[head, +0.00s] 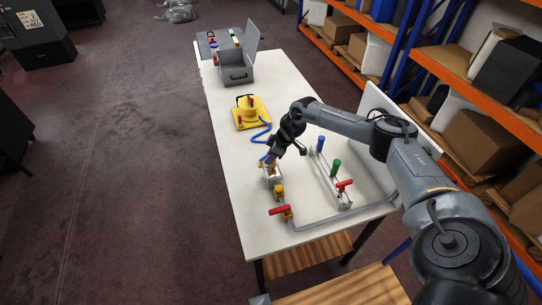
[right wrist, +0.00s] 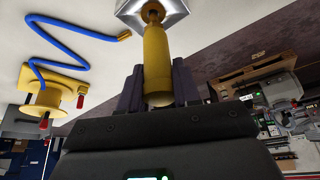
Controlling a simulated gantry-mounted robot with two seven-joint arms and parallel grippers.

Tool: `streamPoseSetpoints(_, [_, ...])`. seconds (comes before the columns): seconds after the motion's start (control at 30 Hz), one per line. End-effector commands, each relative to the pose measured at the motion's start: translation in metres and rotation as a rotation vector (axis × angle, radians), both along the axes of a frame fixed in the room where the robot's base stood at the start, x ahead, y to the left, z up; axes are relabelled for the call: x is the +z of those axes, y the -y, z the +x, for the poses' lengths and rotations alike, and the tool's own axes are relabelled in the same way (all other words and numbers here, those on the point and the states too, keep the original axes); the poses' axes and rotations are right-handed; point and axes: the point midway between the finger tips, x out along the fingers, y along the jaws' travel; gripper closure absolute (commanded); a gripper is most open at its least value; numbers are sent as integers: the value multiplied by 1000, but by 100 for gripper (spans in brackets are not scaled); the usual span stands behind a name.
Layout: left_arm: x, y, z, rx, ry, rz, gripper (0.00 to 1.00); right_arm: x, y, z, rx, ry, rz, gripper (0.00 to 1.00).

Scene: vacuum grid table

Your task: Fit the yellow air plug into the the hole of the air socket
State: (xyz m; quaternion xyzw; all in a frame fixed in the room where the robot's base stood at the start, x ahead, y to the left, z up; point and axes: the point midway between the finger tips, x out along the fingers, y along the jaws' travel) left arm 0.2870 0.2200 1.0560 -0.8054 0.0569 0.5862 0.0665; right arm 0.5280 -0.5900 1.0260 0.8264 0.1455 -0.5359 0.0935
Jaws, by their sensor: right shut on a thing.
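My right gripper (head: 269,163) is low over the near part of the table. In the right wrist view its two fingers (right wrist: 157,90) are shut on a yellow cylindrical plug (right wrist: 156,55). The plug's narrower end points at a silver, square-edged socket block (right wrist: 176,12) and overlaps it in the picture. I cannot tell whether the tip is inside the hole or just in front of it. In the head view the silver block (head: 273,175) is directly under the gripper, and the fingers mostly hide the plug. My left gripper is not in view.
A yellow base with a reel (head: 249,114) and a blue hose (head: 262,135) lies behind the gripper. A grey box (head: 234,72) is at the table's far end.

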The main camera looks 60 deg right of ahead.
Motion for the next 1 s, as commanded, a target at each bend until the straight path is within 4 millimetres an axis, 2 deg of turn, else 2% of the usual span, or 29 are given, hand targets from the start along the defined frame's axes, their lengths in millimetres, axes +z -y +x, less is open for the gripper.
streamPoseSetpoints(1.0, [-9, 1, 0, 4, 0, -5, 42, -19, 0, 0, 0, 1, 0, 99])
